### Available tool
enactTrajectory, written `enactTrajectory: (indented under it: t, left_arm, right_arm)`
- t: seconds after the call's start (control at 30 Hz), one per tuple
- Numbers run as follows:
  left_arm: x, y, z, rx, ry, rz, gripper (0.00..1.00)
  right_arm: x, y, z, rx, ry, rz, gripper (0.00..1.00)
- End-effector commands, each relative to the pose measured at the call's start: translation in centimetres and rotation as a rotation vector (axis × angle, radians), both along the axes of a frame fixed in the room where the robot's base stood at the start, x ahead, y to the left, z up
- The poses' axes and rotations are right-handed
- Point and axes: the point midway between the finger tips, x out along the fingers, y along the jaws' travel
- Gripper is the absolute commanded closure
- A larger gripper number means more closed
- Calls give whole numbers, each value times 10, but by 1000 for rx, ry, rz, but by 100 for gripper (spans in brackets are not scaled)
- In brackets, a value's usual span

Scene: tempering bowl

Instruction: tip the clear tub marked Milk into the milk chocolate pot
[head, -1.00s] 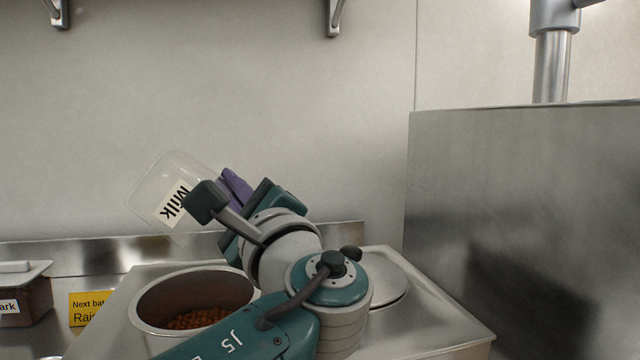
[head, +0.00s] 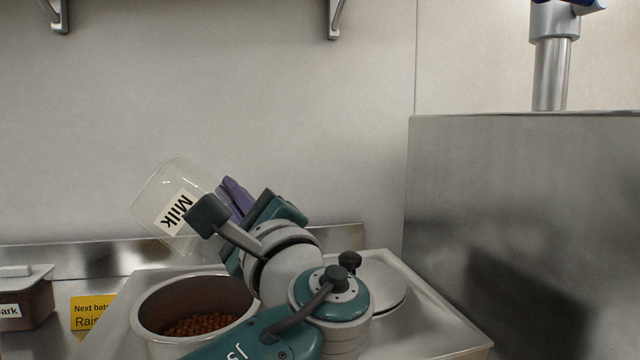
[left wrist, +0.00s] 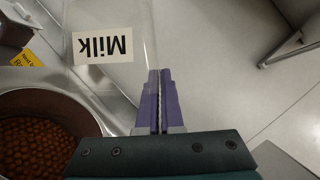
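The clear tub marked Milk (head: 157,190) is tilted in the air, above and a little behind the pot, and looks empty. Its white label also shows upside down in the left wrist view (left wrist: 102,46). My left gripper (head: 234,194) is shut on the tub's wall, its purple fingers close together in the left wrist view (left wrist: 158,75). The metal pot (head: 190,288) stands below, with round brown pieces (head: 195,325) in it. The pot also shows in the left wrist view (left wrist: 60,102). My right gripper is not in view.
A round lid or plate (head: 380,288) lies on the metal worktop (head: 425,318) right of the pot. A dark tub ending in "ark" (head: 25,303) and a yellow card (head: 90,312) are at left. A tall steel panel (head: 520,220) stands at right.

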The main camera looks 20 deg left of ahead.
Motion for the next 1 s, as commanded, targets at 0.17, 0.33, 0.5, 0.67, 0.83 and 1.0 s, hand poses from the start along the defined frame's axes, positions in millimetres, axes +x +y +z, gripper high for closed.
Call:
enactTrajectory:
  t: [0.17, 0.33, 0.5, 0.67, 0.83, 1.0]
  left_arm:
    - [-6, 9, 3, -127, -86, 1, 100]
    - [-20, 29, 8, -399, -266, 4, 100]
    - [-35, 51, 4, -692, -462, 5, 100]
    - [-48, 72, -2, -956, -638, 4, 100]
    - [-63, 93, -10, -1281, -856, 3, 100]
    - [-71, 106, -19, -1608, -1074, 5, 100]
  right_arm:
    - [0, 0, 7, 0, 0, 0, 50]
    - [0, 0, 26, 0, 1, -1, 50]
    - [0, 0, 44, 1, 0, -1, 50]
    - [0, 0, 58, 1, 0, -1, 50]
    - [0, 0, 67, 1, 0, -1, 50]
    - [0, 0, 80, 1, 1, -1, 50]
